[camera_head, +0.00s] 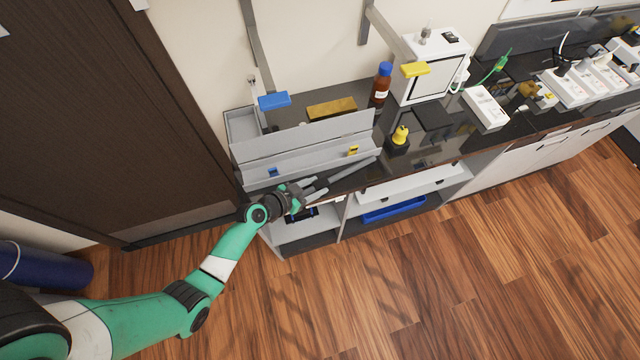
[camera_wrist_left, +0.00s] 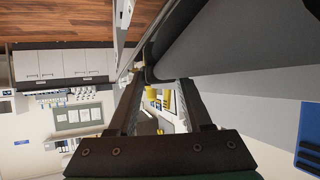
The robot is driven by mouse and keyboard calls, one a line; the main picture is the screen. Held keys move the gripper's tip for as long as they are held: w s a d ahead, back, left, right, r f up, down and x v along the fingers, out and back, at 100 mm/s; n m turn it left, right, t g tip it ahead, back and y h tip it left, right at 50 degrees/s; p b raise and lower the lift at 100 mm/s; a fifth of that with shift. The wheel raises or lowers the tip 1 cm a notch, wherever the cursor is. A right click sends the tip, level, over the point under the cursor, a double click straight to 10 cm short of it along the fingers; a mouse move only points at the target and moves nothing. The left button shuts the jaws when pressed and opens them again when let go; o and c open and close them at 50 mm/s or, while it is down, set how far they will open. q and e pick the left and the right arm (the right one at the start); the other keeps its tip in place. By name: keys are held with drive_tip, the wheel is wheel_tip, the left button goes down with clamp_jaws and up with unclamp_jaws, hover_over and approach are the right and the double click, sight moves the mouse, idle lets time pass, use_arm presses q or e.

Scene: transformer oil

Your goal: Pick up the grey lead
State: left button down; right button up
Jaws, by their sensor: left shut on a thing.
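The grey lead (camera_head: 353,170) shows in the head view as a long grey bar lying along the counter's front edge, in front of a grey case. My left gripper (camera_head: 318,187) is at its left end and shut on it. In the left wrist view the lead (camera_wrist_left: 225,40) runs large and dark grey from the fingertips (camera_wrist_left: 160,77) to the upper right. The exact contact between the fingers and the lead is partly hidden. My right gripper is not in view.
The grey case (camera_head: 300,150) has a blue clip (camera_head: 273,172) and a yellow clip (camera_head: 353,151) on its front. A yellow-topped bottle (camera_head: 400,137) and a brown bottle (camera_head: 381,86) stand to the right. Open shelves (camera_head: 395,187) lie below the counter. The floor in front is clear.

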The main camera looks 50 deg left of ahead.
sight(315, 187)
use_arm(q)
drive_tip(key=shift+r, duration=0.15)
drive_tip(key=shift+r, duration=0.25)
wheel_tip(315, 187, up, 2)
drive_tip(key=shift+r+p, duration=0.2)
drive_tip(key=shift+p, duration=0.5)
drive_tip(key=w+d+r+p, duration=0.3)
drive_tip(key=d+r+p, duration=0.1)
drive_tip(key=d+r, duration=0.6)
drive_tip(key=d, duration=0.3)
drive_tip(key=shift+w+d, duration=0.25)
drive_tip(key=shift+d, duration=0.05)
